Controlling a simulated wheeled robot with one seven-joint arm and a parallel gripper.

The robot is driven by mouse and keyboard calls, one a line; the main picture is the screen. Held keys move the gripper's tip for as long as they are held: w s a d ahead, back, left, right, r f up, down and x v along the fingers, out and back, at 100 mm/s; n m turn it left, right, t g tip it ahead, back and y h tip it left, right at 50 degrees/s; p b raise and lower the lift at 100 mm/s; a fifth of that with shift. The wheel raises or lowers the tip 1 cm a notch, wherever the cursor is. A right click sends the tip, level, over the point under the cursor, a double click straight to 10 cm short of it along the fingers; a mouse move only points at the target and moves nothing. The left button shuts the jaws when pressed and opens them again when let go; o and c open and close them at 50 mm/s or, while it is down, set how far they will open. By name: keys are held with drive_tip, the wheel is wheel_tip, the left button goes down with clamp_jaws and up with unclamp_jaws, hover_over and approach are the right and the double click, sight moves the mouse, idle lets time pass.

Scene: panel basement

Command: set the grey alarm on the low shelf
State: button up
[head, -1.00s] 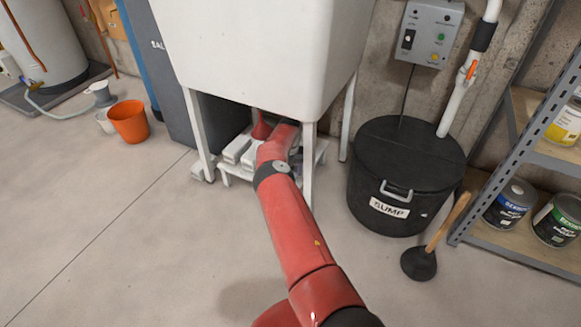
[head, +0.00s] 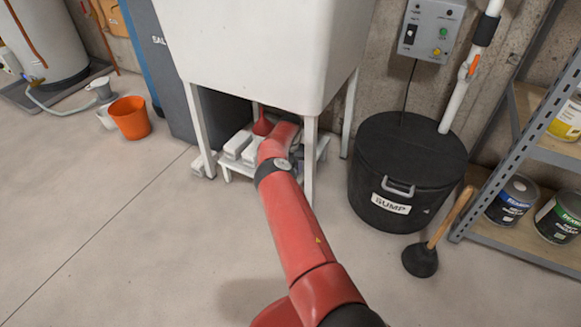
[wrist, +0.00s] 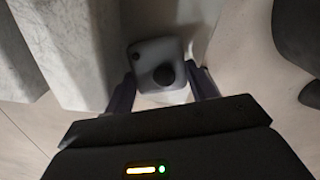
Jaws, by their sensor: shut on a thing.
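The grey alarm (wrist: 158,66), a small rounded box with a dark round knob and a small dark spot, sits between the fingertips of my gripper (wrist: 164,88) in the wrist view. My gripper is shut on it.
A pale block (wrist: 65,45) is just left of the alarm. A black sump bin (head: 405,165) and a plunger (head: 430,245) stand right.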

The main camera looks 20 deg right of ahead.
drive_tip(key=shift+s+a+f, duration=0.1)
drive_tip(key=shift+s+f, duration=0.05)
drive_tip(key=shift+f, duration=0.65)
drive_tip(key=shift+c, duration=0.8)
drive_tip(key=shift+f+b, duration=0.2)
drive_tip(key=shift+b, duration=0.15)
drive_tip(key=shift+f, duration=0.15)
drive_tip(key=o, duration=1.7)
drive_tip(key=shift+f, duration=0.1)
wheel_tip(320, 180, up, 8)
drive_tip(key=shift+r+p, duration=0.25)
drive_tip(key=shift+p, duration=0.3)
